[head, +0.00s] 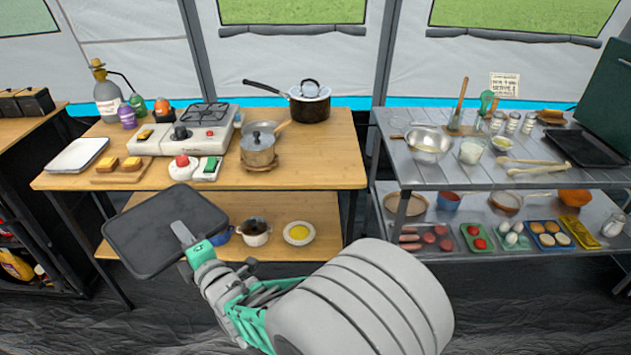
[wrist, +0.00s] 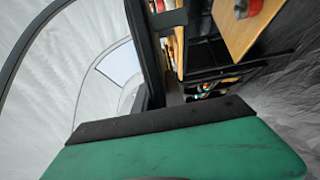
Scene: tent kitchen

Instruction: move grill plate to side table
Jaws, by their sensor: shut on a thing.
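The grill plate (head: 160,228) is a dark, flat, rounded rectangle in the head view. My gripper (head: 190,241) is shut on its right edge and holds it in the air in front of the wooden table (head: 318,172). The plate hides part of that table's lower shelf. A grey metal table (head: 385,135) stands at the right, and a wooden-topped unit (head: 35,122) at the far left. I cannot tell which one is the side table. The wrist view shows a broad green surface with a black edge and does not clearly show the grip.
The wooden table holds a stove (head: 200,128), a lidded pot (head: 258,150), a black saucepan (head: 310,102) and a white tray (head: 78,155). Its front right is bare. The metal table holds a steel bowl (head: 428,145) and a black tray (head: 585,148), with bare metal at its front left.

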